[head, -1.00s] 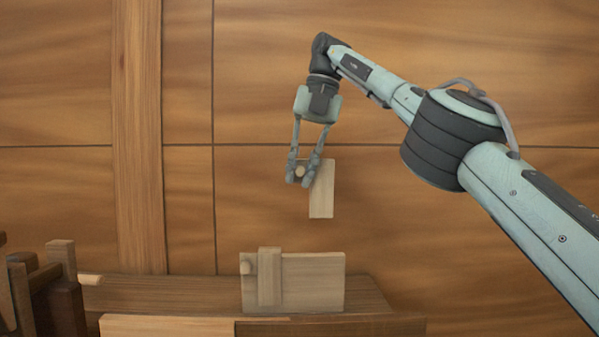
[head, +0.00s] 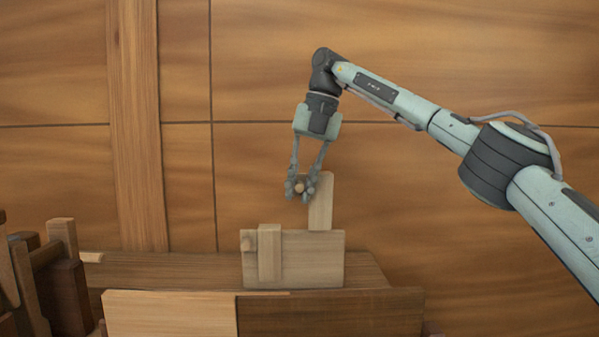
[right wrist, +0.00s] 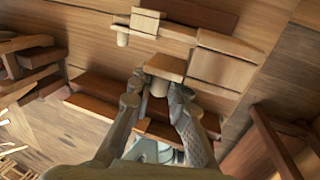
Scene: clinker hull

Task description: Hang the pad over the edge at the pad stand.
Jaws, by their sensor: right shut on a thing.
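The pad (head: 320,204) is a pale wooden slat with a round knob (head: 299,187) at its left side. My right gripper (head: 301,190) is shut on that knob, and the pad hangs upright. The pad's lower end shows at the top edge of the stand's board (head: 317,262), right of its middle; whether they touch, I cannot tell. The right wrist view shows the pad end-on (right wrist: 165,67) between the fingers, with the board (right wrist: 222,70) beyond it. My left gripper is not in view.
A similar slat (head: 269,252) with a knob sits on the board's left part. The board stands on a dark wooden ledge (head: 210,268). Brown wooden posts (head: 65,290) crowd the lower left. A planked wall (head: 420,190) lies behind; the space above the board's left part is clear.

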